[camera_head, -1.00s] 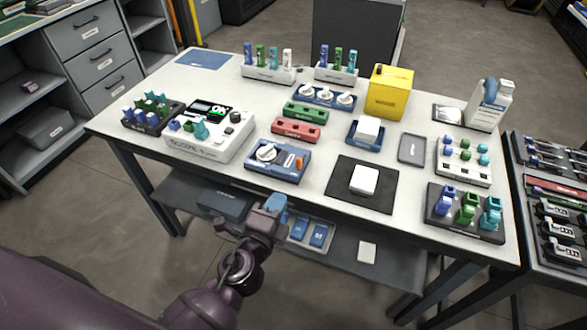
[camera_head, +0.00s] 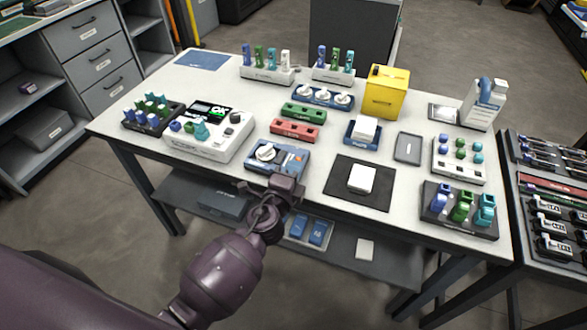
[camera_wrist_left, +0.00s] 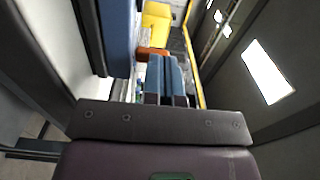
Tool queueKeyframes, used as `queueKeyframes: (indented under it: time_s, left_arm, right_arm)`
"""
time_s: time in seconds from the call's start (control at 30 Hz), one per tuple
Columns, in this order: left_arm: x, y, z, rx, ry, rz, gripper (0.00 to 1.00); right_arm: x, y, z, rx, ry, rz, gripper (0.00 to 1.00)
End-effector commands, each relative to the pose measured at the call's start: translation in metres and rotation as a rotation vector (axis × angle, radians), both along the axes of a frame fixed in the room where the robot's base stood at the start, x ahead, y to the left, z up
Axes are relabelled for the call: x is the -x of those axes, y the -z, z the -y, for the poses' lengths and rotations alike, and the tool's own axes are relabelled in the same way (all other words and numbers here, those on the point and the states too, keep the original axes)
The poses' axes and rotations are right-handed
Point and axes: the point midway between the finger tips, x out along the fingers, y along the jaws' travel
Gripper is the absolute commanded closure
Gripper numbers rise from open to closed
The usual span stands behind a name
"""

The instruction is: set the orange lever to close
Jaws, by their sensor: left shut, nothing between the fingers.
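The blue switch box (camera_head: 250,162) with a white round knob (camera_head: 265,152) sits at the front edge of the white table. My left gripper (camera_head: 293,163) is at the box's right part, its blue fingers together and empty. The orange lever is largely hidden behind the fingers in the head view. In the left wrist view the orange lever (camera_wrist_left: 151,53) shows just beyond the tips of the left gripper (camera_wrist_left: 165,62). Whether the tips touch it I cannot tell. My right gripper is in neither view.
A red block (camera_head: 297,130) and a green block (camera_head: 303,112) lie behind the box. A white instrument (camera_head: 205,146) stands left of it, and a black mat (camera_head: 343,183) with a white piece (camera_head: 361,179) lies to the right. A yellow box (camera_head: 386,92) stands farther back.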

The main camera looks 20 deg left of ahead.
Motion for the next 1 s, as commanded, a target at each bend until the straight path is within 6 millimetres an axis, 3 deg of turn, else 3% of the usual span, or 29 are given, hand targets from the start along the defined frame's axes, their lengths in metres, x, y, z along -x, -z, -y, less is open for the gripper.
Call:
queueKeyframes:
  time_s: [0.23, 0.5, 1.0]
  left_arm:
    - [-0.002, 0.000, 0.000, 0.000, 0.000, 0.000, 1.00]
    - [-0.024, 0.001, 0.001, 0.000, 0.001, 0.000, 1.00]
    - [-0.025, 0.000, -0.001, 0.000, 0.001, 0.000, 1.00]
  right_arm:
    - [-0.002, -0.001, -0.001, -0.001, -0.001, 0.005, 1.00]
    - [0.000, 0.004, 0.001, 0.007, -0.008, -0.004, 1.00]
    - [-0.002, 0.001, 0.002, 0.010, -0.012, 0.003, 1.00]
